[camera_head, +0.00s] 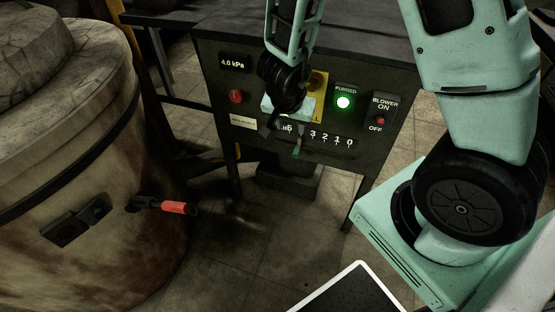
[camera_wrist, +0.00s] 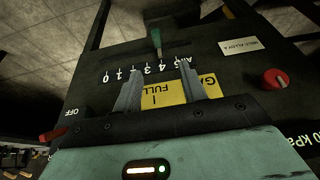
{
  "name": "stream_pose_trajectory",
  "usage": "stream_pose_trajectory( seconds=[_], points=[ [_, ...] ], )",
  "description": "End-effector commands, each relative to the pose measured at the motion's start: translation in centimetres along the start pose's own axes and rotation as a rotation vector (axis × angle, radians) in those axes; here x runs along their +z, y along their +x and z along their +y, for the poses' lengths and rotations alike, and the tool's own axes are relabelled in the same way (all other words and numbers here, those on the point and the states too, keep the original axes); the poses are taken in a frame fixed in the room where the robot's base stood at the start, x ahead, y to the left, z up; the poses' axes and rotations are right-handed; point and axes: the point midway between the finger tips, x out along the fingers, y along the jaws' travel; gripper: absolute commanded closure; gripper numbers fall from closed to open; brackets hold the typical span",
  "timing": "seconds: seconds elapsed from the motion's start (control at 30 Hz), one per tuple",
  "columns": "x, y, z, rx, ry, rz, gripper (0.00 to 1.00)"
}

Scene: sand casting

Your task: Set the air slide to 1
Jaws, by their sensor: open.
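The air slide is a green lever (camera_head: 298,149) on the front of the dark control panel (camera_head: 215,85). It stands beside the number scale (camera_head: 331,137), at about the 4 mark, left of the 3, 2, 1 and 0. In the wrist view the lever (camera_wrist: 156,38) is beyond the fingertips, and the scale (camera_wrist: 115,76) appears turned round. My gripper (camera_head: 286,124) is over the panel front near the lever's upper end. In the wrist view my gripper (camera_wrist: 161,78) has its fingers apart with nothing between them. The lever's exact contact with the fingers is hidden.
A yellow gas plate (camera_wrist: 166,92) is behind the fingers. A red knob (camera_head: 236,97), a lit green lamp (camera_head: 344,102) and a blower switch (camera_head: 380,121) are also on the panel. A large round furnace (camera_head: 90,170) with a red handle (camera_head: 174,207) stands left.

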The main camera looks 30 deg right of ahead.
Motion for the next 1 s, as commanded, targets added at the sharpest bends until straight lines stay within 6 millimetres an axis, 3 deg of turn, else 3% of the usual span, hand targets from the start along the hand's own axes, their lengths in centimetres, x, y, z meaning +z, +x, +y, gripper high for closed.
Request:
stream_pose_trajectory(
  seconds=[0.27,1.0],
  points=[
    [-0.2,3.1,0.9,0.032,0.026,0.012,0.58],
    [-0.2,16.1,1.1,0.028,0.024,0.010,0.58]
  ],
)
